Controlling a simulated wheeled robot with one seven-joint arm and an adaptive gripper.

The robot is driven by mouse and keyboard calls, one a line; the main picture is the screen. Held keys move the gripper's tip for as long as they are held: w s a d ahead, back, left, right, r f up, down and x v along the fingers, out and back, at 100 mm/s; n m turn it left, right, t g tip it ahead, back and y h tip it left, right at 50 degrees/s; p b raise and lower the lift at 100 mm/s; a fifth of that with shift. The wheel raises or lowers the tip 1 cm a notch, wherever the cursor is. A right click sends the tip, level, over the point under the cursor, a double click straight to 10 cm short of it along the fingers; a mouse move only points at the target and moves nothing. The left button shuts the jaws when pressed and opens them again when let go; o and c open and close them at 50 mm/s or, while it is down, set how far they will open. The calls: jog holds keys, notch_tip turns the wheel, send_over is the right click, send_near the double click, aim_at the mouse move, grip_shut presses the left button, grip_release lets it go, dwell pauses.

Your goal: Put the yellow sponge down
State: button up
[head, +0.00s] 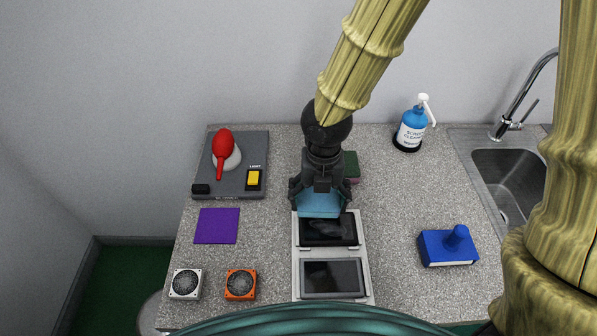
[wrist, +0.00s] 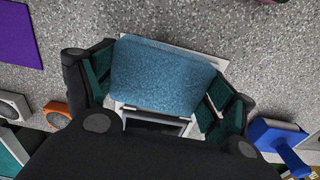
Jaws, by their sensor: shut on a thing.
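My gripper (head: 320,197) is shut on a light blue, block-shaped sponge (head: 319,206), not a yellow one. In the wrist view the blue sponge (wrist: 163,75) sits between the green-padded fingers. It is over the far end of a white frame (head: 297,262) with two dark panels. I cannot tell whether the sponge touches the frame. I see no yellow sponge. A dark green and pink block (head: 351,166) stands just behind my gripper, partly hidden by it.
A grey board (head: 262,145) with a red bulb-like tool (head: 221,150) and a yellow switch (head: 254,178) lies left. Nearby are a purple square (head: 217,226), a white fan (head: 186,284) and an orange fan (head: 240,284). Right are a blue-handled block (head: 447,248), pump bottle (head: 411,128) and sink (head: 512,180).

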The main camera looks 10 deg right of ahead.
jog(key=shift+w+n, duration=0.2)
jog(key=shift+n, duration=0.1)
jog(key=p, duration=0.5)
send_over(299, 171)
jog(key=shift+f, duration=0.75)
jog(key=shift+f+p, duration=0.45)
jog(key=shift+f, duration=1.35)
jog(key=shift+f, duration=0.1)
jog(key=o, duration=0.9)
jog(key=shift+o, duration=0.2)
